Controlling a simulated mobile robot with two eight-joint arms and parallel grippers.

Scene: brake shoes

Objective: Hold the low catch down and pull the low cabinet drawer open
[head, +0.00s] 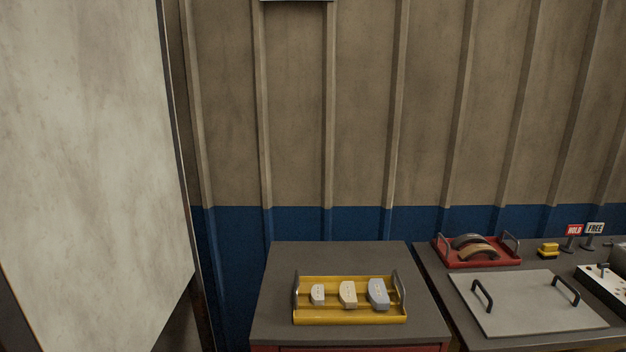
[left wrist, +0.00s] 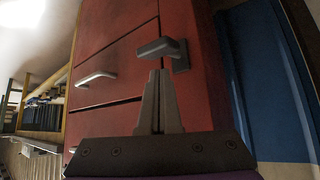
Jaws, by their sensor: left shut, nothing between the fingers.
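In the left wrist view, the red cabinet (left wrist: 122,60) fills the middle, with dark seams between its drawers. A grey catch (left wrist: 160,47) sticks out from its front near the right edge. A pale bar handle (left wrist: 97,78) sits on a drawer front to the left of the catch. My left gripper (left wrist: 159,74) is shut and empty, its fingertips just below the catch in the picture. I cannot tell whether they touch it. The drawer fronts look closed. In the head view only a red strip of the cabinet (head: 350,348) shows under its grey top. My right gripper is in neither view.
On the cabinet top stands a yellow tray (head: 350,318) with three blocks. The bench to the right holds a red tray (head: 484,264) with curved shoes, a grey plate (head: 525,310) with two handles, and HOLD and FREE signs (head: 594,228). A pale panel (head: 90,150) stands at left.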

